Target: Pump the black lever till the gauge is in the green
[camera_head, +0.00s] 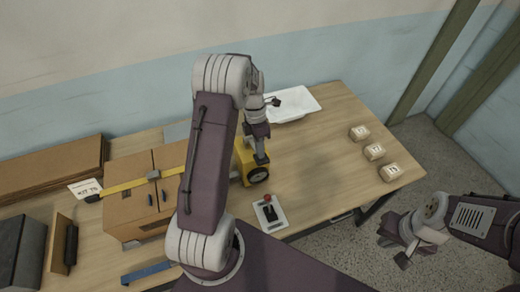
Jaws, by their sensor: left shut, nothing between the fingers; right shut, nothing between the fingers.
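A yellow pump body (240,164) stands on the table, partly hidden behind my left arm. A round dark-rimmed gauge (258,175) is on its front; its needle and green zone are too small to read. My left gripper (261,157) points down, shut and empty, just above the gauge and in front of the yellow body; I cannot tell whether it touches. A dark piece (275,102) shows behind the gripper, over the white shell; I cannot tell whether it is the black lever's end. My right gripper (396,250) is shut and empty, over the floor off the table's right side.
A white tub shell (294,103) lies at the back. A small panel (278,217) with a red knob and black switch sits at the front edge. Cardboard boxes (130,199) with a yellow strap stand left. Several small blocks (374,151) line the right. The table between is clear.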

